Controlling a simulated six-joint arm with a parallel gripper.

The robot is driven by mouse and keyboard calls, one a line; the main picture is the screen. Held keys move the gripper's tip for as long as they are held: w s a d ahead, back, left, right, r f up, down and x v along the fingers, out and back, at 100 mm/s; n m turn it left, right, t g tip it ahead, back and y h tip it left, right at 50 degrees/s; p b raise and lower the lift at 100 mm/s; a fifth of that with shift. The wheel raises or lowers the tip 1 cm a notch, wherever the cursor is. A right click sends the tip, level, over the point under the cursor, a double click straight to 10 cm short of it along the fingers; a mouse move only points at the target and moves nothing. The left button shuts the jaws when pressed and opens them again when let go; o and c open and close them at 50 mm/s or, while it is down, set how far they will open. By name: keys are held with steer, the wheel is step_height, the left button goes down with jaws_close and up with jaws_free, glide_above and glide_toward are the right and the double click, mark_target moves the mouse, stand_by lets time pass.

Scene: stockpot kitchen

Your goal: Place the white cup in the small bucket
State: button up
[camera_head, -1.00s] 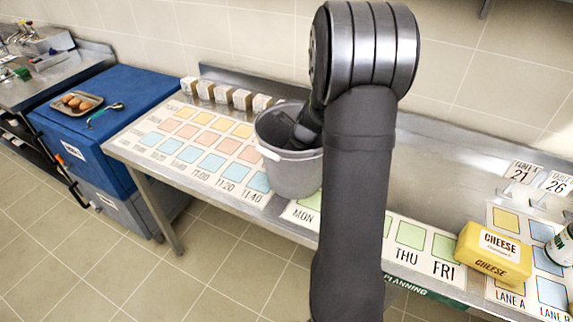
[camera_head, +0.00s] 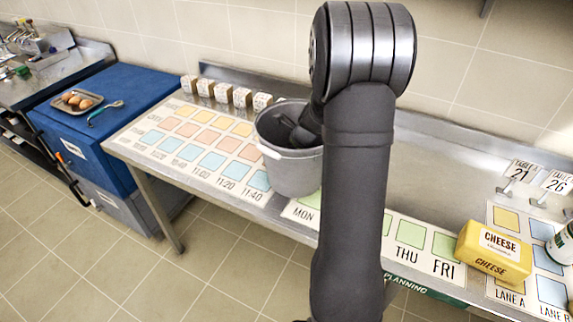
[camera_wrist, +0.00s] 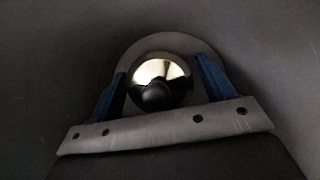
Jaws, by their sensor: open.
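The small grey bucket (camera_head: 292,172) stands on the steel counter, left of my arm in the head view. My gripper (camera_wrist: 161,68) reaches down into it, and its end is hidden by the bucket wall there. In the wrist view its two blue fingers are apart. Between them is a round shape with a pale grey rim (camera_wrist: 168,40) and a shiny, mirror-like middle. It may be the white cup in shadow, but I cannot tell for certain. Dark grey bucket surfaces (camera_wrist: 50,60) surround the fingers. No white cup is plain in the head view.
Several small boxes (camera_head: 223,93) line the counter's back left. A yellow cheese block (camera_head: 494,252) and table signs (camera_head: 520,172) are at the right. Free counter lies behind and right of my arm.

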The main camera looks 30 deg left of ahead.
steer(key=v, duration=1.1)
steer(key=shift+d+r, duration=0.2)
steer(key=shift+r, duration=0.1)
steer(key=x, duration=1.2)
steer(key=shift+a+f, duration=0.1)
steer(key=shift+f, duration=0.05)
step_height(320, 180, up, 3)
steer(key=shift+f, duration=0.25)
steer(key=shift+r, duration=0.75)
